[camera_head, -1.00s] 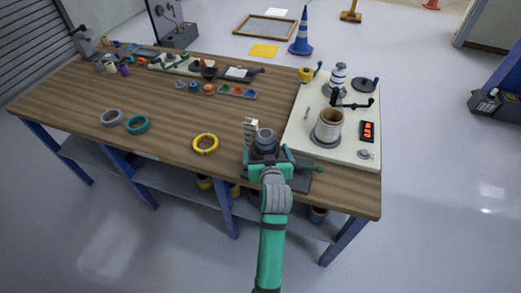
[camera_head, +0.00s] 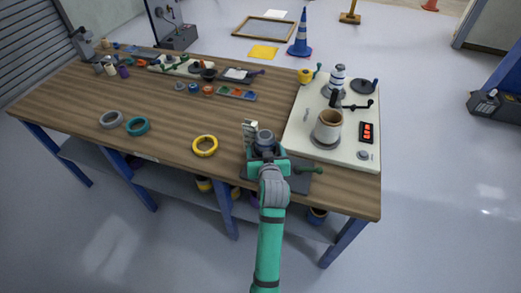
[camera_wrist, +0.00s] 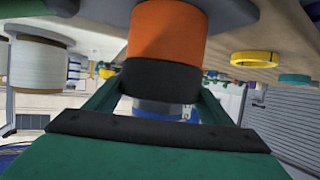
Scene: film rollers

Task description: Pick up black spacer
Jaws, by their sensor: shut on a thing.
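The black spacer (camera_wrist: 160,80) is between the two fingers of my gripper (camera_wrist: 158,98) in the wrist view, which shows the scene upside down with the tabletop at the upper edge. The fingers are shut on the spacer's sides. An orange cylinder (camera_wrist: 168,32) adjoins the spacer on the tabletop side, and I see no gap between them. In the head view my gripper (camera_head: 266,152) is at the table's front edge, around a dark grey cylindrical stack (camera_head: 265,138). My wrist hides the stack's lower part there.
A yellow ring (camera_head: 205,146) lies left of my gripper, with teal (camera_head: 137,126) and grey (camera_head: 111,119) rings further left. A pale upright block (camera_head: 250,131) is just behind.

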